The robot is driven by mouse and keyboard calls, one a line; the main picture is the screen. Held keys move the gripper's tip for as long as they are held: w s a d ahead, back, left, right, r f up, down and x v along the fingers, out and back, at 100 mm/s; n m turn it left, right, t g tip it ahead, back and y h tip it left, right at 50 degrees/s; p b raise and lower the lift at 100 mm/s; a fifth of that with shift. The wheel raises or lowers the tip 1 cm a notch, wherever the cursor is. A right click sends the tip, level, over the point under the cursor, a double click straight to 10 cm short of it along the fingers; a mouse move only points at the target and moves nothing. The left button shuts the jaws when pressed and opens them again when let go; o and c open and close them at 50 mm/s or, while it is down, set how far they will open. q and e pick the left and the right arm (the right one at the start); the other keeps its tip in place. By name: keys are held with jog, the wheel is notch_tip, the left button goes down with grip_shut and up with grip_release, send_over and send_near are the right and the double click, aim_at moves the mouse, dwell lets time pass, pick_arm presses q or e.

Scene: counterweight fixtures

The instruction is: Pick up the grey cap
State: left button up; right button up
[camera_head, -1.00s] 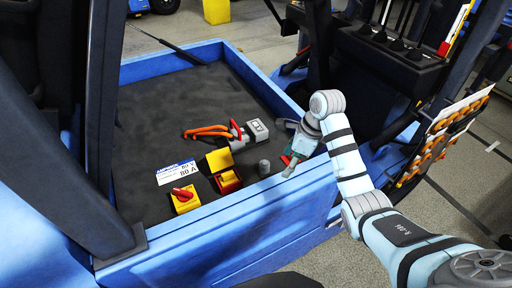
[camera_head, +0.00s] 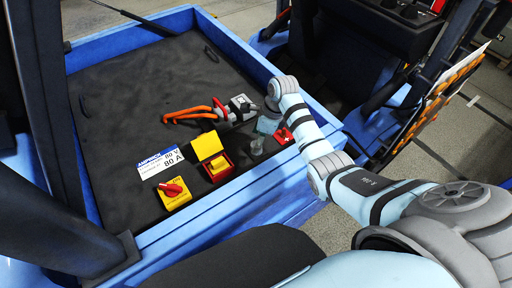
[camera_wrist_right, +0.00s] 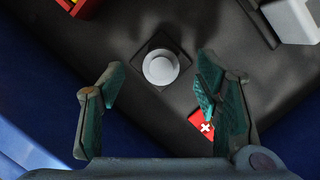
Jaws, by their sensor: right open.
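The grey cap (camera_wrist_right: 160,68) is a small round grey piece, seen from above in the right wrist view. It sits on a dark square base on the black surface. In the head view it shows as a small grey shape (camera_head: 257,147), partly hidden by my right gripper. My right gripper (camera_wrist_right: 160,88) is open and empty. Its two green-padded fingers lie on either side of the cap in the wrist view, with the cap a little beyond the tips. In the head view this gripper (camera_head: 266,128) is close by the cap. My left gripper is not in view.
A red item with a white cross (camera_wrist_right: 205,126) lies beside the right finger. A yellow and red box (camera_head: 218,168), a yellow switch (camera_head: 174,193), a white label (camera_head: 159,162) and a grey connector with orange handles (camera_head: 240,106) share the tray. Blue walls (camera_head: 226,205) edge it.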

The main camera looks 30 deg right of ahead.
jog(key=x, duration=0.3)
jog(key=shift+f+b, duration=0.15)
jog(key=shift+b, duration=0.2)
jog(key=shift+s, duration=0.1)
jog(key=shift+c, duration=0.9)
jog(key=c, duration=0.6)
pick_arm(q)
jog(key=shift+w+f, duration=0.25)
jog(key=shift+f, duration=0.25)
pick_arm(e)
jog(key=shift+c, duration=0.2)
pick_arm(q)
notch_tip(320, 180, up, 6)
jog(key=p, duration=0.6)
pick_arm(e)
notch_tip(320, 180, up, 20)
